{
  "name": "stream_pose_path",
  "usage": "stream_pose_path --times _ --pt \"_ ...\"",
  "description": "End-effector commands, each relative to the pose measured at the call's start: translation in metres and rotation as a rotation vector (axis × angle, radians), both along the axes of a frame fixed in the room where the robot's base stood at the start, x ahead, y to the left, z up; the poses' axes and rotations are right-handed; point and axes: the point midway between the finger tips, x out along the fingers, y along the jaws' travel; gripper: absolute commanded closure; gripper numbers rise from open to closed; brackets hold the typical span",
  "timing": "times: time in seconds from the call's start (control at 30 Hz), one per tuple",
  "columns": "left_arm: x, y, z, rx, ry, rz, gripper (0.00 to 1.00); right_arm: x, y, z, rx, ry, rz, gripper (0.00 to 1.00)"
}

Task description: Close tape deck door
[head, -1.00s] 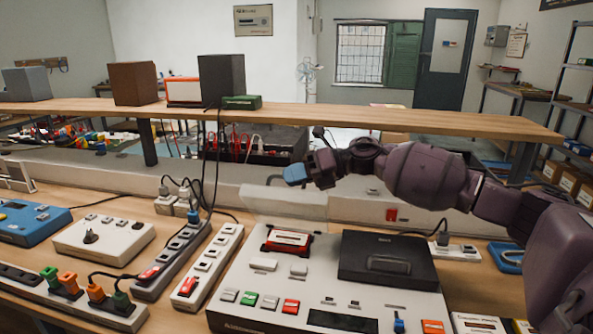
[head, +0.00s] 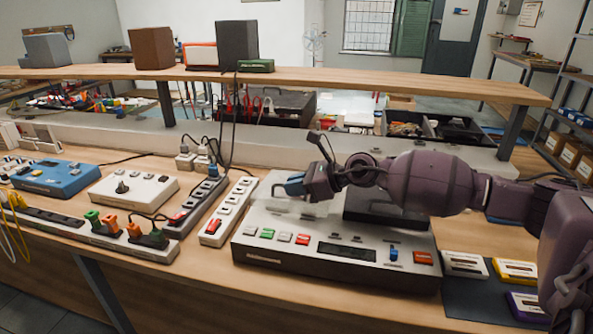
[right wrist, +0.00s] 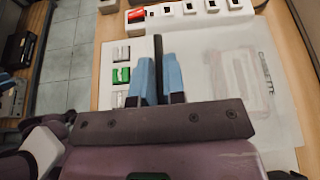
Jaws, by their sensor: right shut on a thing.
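The white tape deck (head: 335,272) stands on the wooden bench. Its translucent door (head: 284,208) lies low over the cassette well; I cannot tell if it is flush. In the right wrist view the clear door (right wrist: 210,112) carries the word CASSETTE, with a pale shape showing through. My right gripper (head: 292,187) is at the door, over the deck's left part. Its blue fingertips (right wrist: 158,82) are closed around a dark narrow strip at the door's edge, which I take as part of the door. My left gripper is not in view.
A power strip (head: 227,212) lies close left of the deck. Cassettes (head: 464,264) lie on a dark mat to its right. A raised wooden shelf (head: 330,80) with speakers runs behind.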

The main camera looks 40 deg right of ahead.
Motion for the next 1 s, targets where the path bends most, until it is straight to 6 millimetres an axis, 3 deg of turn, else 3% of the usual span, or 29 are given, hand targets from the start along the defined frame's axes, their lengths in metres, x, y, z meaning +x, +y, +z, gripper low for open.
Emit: stream_pose_path --times 0.3,0.87,0.9,1.0 --pt "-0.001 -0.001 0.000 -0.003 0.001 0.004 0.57 -0.003 0.004 -0.022 -0.022 -0.020 -0.001 1.00" --pt "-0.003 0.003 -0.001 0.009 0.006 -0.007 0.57 -0.005 0.006 -0.031 -0.020 -0.013 0.002 1.00" --pt "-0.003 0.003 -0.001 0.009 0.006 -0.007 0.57 -0.005 0.006 -0.031 -0.020 -0.012 0.002 0.86" --pt "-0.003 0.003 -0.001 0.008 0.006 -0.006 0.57 -0.005 0.005 -0.031 -0.020 -0.013 0.001 0.71"
